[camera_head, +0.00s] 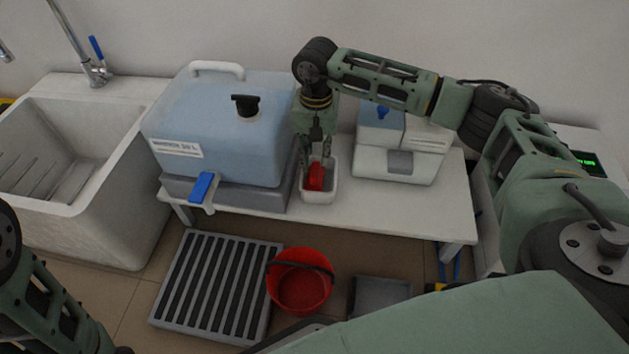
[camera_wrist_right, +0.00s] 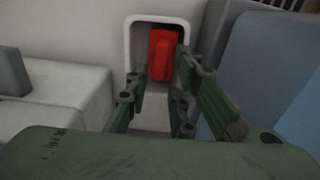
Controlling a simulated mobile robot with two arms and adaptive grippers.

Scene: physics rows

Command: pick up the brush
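A red block-shaped thing, apparently the brush (camera_head: 316,177), sits in a small white open container (camera_head: 319,196) on the white table. Its bristles cannot be made out. My right gripper (camera_head: 317,158) points down right over the container. In the right wrist view its fingers (camera_wrist_right: 160,95) are apart, with the red brush (camera_wrist_right: 163,54) beyond them, nearer the right finger. I cannot tell whether a finger touches it. Part of my left arm shows at the lower left of the head view, but its gripper does not show.
A blue water tank (camera_head: 222,125) stands close left of the container, and a white-and-blue device (camera_head: 398,160) close right. A white sink (camera_head: 105,195) is at the far left. A red bucket (camera_head: 300,290), a slatted grey grate (camera_head: 215,285) and a grey tray (camera_head: 380,295) lie on the floor.

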